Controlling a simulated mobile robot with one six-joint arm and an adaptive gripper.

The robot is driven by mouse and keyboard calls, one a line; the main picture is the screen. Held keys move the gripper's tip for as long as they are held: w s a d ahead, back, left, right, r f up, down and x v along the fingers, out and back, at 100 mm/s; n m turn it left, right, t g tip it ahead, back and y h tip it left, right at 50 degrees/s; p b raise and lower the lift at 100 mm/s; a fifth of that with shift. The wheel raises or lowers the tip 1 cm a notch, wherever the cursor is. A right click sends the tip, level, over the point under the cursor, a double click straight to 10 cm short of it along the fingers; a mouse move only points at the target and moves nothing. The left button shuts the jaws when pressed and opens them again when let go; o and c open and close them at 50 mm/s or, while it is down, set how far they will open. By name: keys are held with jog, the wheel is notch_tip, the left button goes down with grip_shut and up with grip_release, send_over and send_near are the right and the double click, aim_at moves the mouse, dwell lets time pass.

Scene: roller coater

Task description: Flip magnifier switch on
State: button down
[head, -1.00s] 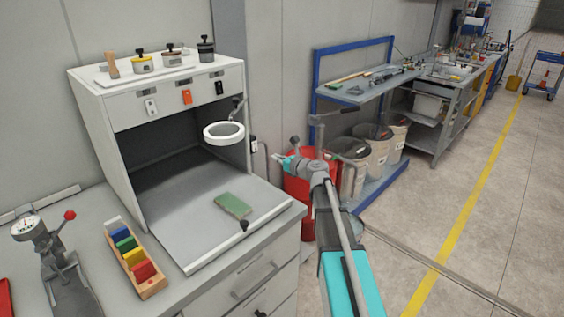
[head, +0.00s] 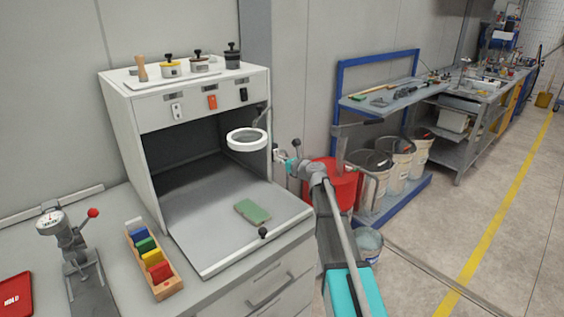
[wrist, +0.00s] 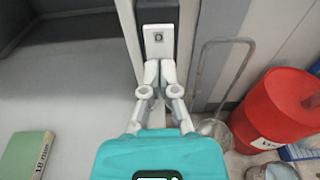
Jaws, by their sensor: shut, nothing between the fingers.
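The magnifier is a white ring (head: 246,139) on an arm at the right front of the white cabinet (head: 122,130). In the wrist view a pale plate with a small dark square (wrist: 158,38) is on a narrow upright; it looks like a switch, but its setting is not readable. My gripper (wrist: 159,72) is shut and empty, its fingertips just below the plate in that view. Whether they touch it cannot be told. In the head view my gripper (head: 281,157) is beside the cabinet's right edge, right of the ring, and largely covers that spot.
White (head: 177,111), orange (head: 212,102) and black (head: 243,94) switches line the cabinet's front panel. A red drum (head: 335,180) and bins stand to the right, close to my arm. A wire handle (wrist: 215,75) rises beside the fingers.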

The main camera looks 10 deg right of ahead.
jog(key=shift+w+a, duration=0.1)
jog(key=shift+w, duration=0.1)
dwell(0.3)
jog(key=s+d+f+b, duration=0.2)
jog(key=s+d, duration=0.5)
jog(key=s, duration=0.5)
jog(key=shift+s, duration=0.1)
dwell(0.4)
